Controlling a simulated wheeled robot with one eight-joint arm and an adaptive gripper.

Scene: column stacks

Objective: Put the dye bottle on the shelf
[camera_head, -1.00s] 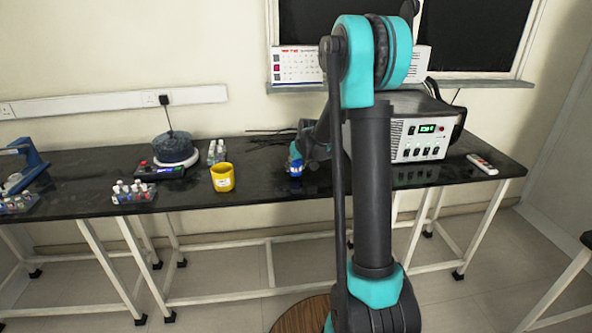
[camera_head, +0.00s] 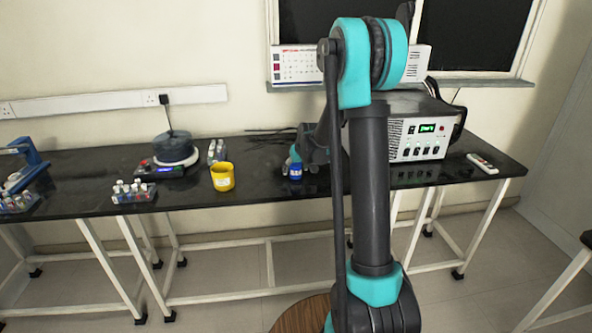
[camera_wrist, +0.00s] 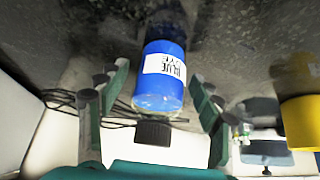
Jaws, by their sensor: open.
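The dye bottle (camera_wrist: 160,88) is blue with a white label and a dark cap. It stands upright on the black bench, its cap towards my wrist in the wrist view. In the head view the bottle (camera_head: 295,172) shows just below my gripper (camera_head: 298,157). In the wrist view my gripper (camera_wrist: 158,90) is open, one finger on each side of the bottle, with gaps visible between fingers and bottle. I cannot make out a shelf in either view.
A yellow cup (camera_head: 222,177) stands left of the bottle; it also shows in the wrist view (camera_wrist: 302,124). Further left are a hotplate device (camera_head: 168,160) and small bottle racks (camera_head: 133,191). A power unit (camera_head: 420,138) stands to the right.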

